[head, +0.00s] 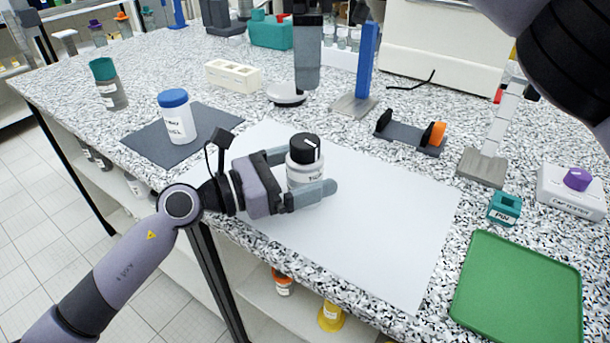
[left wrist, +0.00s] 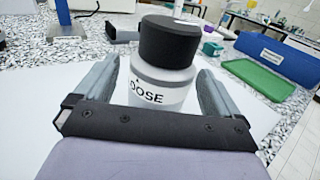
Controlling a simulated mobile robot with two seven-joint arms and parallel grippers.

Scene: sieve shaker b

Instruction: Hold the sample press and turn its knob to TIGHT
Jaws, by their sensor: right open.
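The sample press is a white cylinder with a black knob on top. It stands upright on the white sheet (head: 370,235) in the head view, its black knob (head: 304,148) bearing a white line. In the left wrist view the press body (left wrist: 165,90) carries lettering that reads like LOOSE, partly cut off, below the knob (left wrist: 170,42). My left gripper (head: 305,175) is open, with one finger on each side of the body and gaps showing in the left wrist view.
A white jar with a blue lid (head: 174,118) stands on a dark mat (head: 205,122) at left. A green tray (head: 520,290) lies at right, near a teal block (head: 504,208) and a purple-knobbed box (head: 572,192). A black holder with an orange end (head: 410,133) lies behind the sheet.

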